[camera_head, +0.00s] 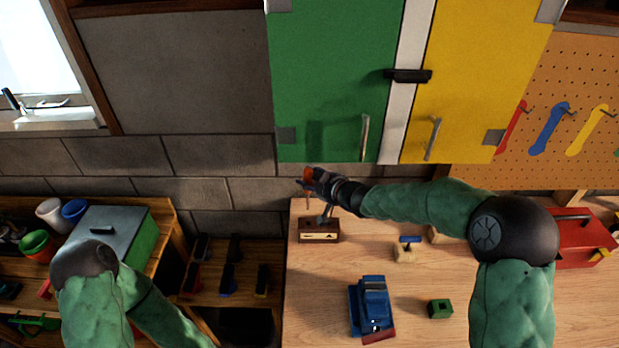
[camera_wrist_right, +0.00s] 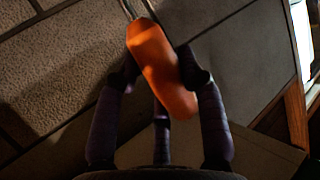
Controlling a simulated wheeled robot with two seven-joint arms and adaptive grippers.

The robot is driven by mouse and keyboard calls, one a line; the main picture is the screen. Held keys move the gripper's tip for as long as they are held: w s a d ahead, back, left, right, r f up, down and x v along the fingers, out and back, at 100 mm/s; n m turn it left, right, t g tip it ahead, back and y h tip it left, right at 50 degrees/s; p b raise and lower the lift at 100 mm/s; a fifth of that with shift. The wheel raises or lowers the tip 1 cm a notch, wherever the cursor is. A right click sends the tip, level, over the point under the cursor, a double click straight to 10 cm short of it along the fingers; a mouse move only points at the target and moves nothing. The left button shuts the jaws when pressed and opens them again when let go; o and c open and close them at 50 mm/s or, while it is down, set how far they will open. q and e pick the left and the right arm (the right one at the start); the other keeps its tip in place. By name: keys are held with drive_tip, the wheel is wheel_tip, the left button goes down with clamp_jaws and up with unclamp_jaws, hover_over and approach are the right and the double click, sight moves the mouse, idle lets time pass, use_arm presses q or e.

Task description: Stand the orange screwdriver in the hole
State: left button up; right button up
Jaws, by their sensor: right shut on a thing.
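My right gripper (camera_head: 318,184) is shut on the orange screwdriver (camera_head: 309,175) at the back left of the workbench, above a brown wooden block (camera_head: 319,236). In the right wrist view the orange handle (camera_wrist_right: 160,65) lies tilted between the dark fingers of the gripper (camera_wrist_right: 158,78), and its metal shaft leaves by the top edge. The screwdriver is apart from the bench top. I cannot make out a hole in the block's top, as grey metal parts show in front of it. My left gripper is out of the frame; only my left arm shows.
The workbench (camera_head: 308,310) carries a blue vise-like tool (camera_head: 372,308), a green block (camera_head: 440,308), a small wooden piece with a blue top (camera_head: 405,250) and a red toolbox (camera_head: 580,245). Green (camera_head: 330,80) and yellow (camera_head: 475,80) cabinet doors hang above the back.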

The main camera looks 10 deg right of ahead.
drive_tip(key=shift+f, duration=0.1)
wheel_tip(320, 180, down, 10)
drive_tip(key=b, duration=0.7)
drive_tip(key=shift+f+b, duration=0.2)
drive_tip(key=shift+b, duration=0.1)
idle(0.9)
drive_tip(key=shift+f+b, duration=1.4)
drive_tip(key=shift+f, duration=0.5)
drive_tip(key=o, duration=1.2)
drive_tip(key=shift+o, duration=0.2)
drive_tip(key=shift+s+d, duration=0.1)
drive_tip(key=v, duration=1.1)
drive_tip(key=shift+s+r, duration=0.25)
drive_tip(key=shift+s, duration=0.05)
drive_tip(key=shift+d, duration=0.15)
